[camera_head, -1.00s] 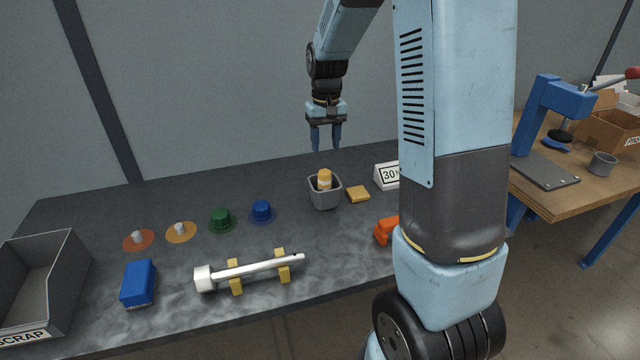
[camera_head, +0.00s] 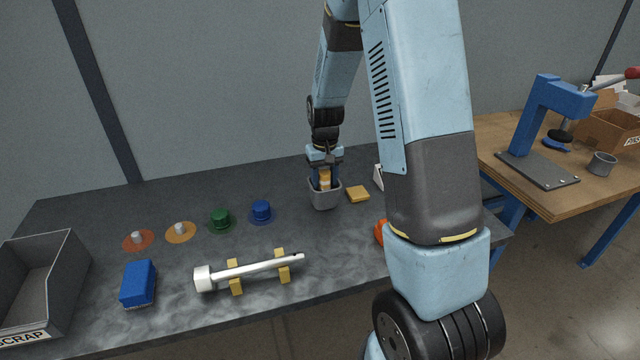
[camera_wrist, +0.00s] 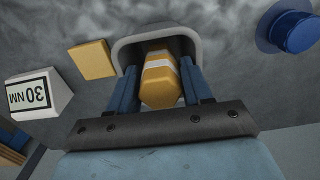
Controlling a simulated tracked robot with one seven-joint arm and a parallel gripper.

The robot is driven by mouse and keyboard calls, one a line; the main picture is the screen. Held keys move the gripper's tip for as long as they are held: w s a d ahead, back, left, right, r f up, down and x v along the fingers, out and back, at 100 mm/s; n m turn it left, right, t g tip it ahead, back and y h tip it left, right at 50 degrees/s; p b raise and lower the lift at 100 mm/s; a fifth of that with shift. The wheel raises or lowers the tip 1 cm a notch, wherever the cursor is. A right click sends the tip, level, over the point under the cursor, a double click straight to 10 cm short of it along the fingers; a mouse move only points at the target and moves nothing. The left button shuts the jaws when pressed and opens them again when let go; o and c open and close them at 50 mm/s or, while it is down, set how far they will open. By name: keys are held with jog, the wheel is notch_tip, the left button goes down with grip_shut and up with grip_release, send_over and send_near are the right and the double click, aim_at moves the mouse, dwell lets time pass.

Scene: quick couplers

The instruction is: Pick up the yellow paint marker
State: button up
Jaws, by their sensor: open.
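The yellow paint marker (camera_head: 324,181) stands in a small grey cup (camera_head: 324,200) on the dark bench. In the wrist view the marker (camera_wrist: 160,82) shows a yellow end with a pale band, and the cup's rim (camera_wrist: 124,47) lies around it. My gripper (camera_head: 325,178) is lowered over the cup and points down. In the wrist view my gripper (camera_wrist: 160,82) has one blue finger on each side of the marker, open. I cannot tell whether either finger touches it. The marker's lower part is hidden in the cup.
A yellow block (camera_head: 358,194) lies right of the cup, near a white 30 NM sign (camera_wrist: 38,94). A blue cap (camera_head: 262,210) and a green cap (camera_head: 221,217) stand to the left. A white rod (camera_head: 255,268) rests on yellow supports in front.

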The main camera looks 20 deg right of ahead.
jog(key=shift+f, duration=0.7)
jog(key=shift+c, duration=0.2)
jog(key=c, duration=0.7)
jog(key=shift+o, duration=0.2)
jog(key=shift+r, duration=0.1)
notch_tip(320, 180, up, 10)
jog(key=shift+f, duration=0.1)
